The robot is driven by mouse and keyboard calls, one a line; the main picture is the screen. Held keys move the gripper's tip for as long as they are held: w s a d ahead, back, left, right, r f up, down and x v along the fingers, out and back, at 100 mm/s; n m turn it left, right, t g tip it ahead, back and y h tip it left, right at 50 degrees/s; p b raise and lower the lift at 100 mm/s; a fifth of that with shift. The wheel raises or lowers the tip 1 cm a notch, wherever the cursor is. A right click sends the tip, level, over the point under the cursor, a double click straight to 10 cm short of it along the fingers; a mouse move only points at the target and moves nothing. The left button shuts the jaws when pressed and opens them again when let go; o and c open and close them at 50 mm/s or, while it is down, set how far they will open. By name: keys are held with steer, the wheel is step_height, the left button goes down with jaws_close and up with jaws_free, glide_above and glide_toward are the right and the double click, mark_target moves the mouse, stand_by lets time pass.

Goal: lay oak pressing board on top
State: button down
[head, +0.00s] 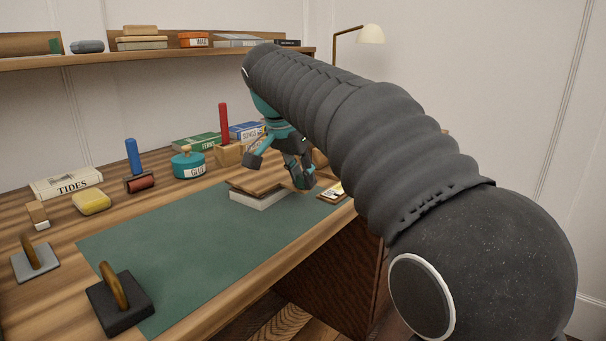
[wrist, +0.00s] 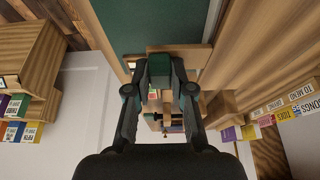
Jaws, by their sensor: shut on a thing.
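The oak pressing board (head: 256,184) is a flat brown board over a pale grey, book-like block (head: 260,200) on the green mat. It looks slightly askew to the block, and I cannot tell whether it rests fully on it. My gripper (head: 287,172), teal and black, is low at the board's right side, shut on the board. In the wrist view my gripper (wrist: 160,88) reaches to the board (wrist: 200,54), whose pale wood shows beside and behind the fingers. The fingers hide part of its edge.
The green mat (head: 170,240) is mostly bare. A glue pot (head: 188,164), a wooden block with a red-handled tool (head: 224,125) and books (head: 196,142) stand behind. A labelled wooden piece (head: 333,193) lies to the right. A dark weight with a handle (head: 120,303) stands front left.

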stand_by(0.3)
steer(key=c, duration=0.9)
jaws_free()
steer(key=shift+c, duration=0.2)
steer(key=v, duration=1.1)
steer(key=s+d+n, duration=0.2)
steer(key=s+d, duration=0.2)
steer(key=d, duration=0.3)
steer(key=s+d+f+n+y+p, duration=0.1)
steer(key=s+d+f+n, duration=0.1)
steer(key=s+d+f, duration=0.2)
steer(key=s+d+f+n+t+y+p, duration=0.1)
steer(key=s+d+f, duration=0.3)
steer(key=s+f, duration=0.6)
steer(key=s+d+f+n+t, duration=0.1)
steer(key=s+d+f, duration=0.3)
steer(key=f, duration=0.7)
steer(key=s+n, duration=0.1)
steer(key=s, duration=0.1)
steer(key=shift+s+d+n+y+p, duration=0.15)
steer(key=shift+s+n+y+p, duration=0.15)
steer(key=shift+s+y+p, duration=0.1)
